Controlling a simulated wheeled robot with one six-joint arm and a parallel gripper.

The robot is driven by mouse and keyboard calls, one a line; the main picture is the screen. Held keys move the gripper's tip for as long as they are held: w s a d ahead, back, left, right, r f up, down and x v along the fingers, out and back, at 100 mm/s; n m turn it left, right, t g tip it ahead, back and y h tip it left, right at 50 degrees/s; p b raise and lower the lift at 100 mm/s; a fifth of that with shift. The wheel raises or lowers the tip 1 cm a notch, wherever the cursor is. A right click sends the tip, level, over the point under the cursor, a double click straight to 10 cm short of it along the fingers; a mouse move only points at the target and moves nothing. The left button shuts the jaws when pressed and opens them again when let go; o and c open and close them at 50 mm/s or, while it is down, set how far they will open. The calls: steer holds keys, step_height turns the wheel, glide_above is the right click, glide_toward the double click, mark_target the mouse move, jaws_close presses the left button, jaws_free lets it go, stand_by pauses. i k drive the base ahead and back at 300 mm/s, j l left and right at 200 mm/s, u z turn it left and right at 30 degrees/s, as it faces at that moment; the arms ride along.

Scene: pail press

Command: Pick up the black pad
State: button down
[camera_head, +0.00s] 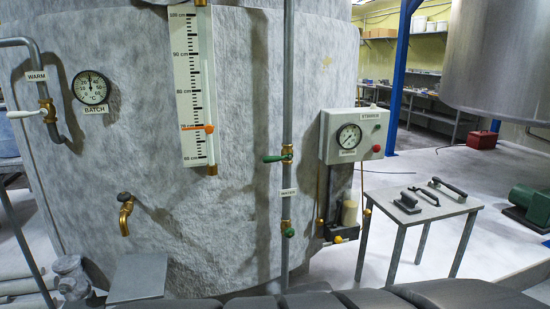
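Several dark hand tools lie on a small grey table (440,217) at the right. The nearest is a short, dark flat block (407,203) with a raised part on top, at the table's left side. Beside it lies a thin dark tool (424,195) with a crossbar at one end. Farther right lies a long dark bar-shaped piece (449,187). I cannot tell for certain which of these is the black pad; they are small in this view. All appear to rest on the tabletop. My gripper is not in view.
A big grey tank (240,220) fills the left and middle, with a gauge scale (190,90), pipes, a brass tap (126,213) and a control box (352,136). A blue post (400,75) stands behind the table. A green machine (530,207) stands at far right.

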mark_target(407, 204)
steer(key=u, duration=1.55)
steer(key=k+l+z, duration=0.15)
steer(key=l, duration=0.5)
steer(key=i+l, duration=0.15)
steer(key=l+z, duration=0.05)
steer(key=l, duration=0.05)
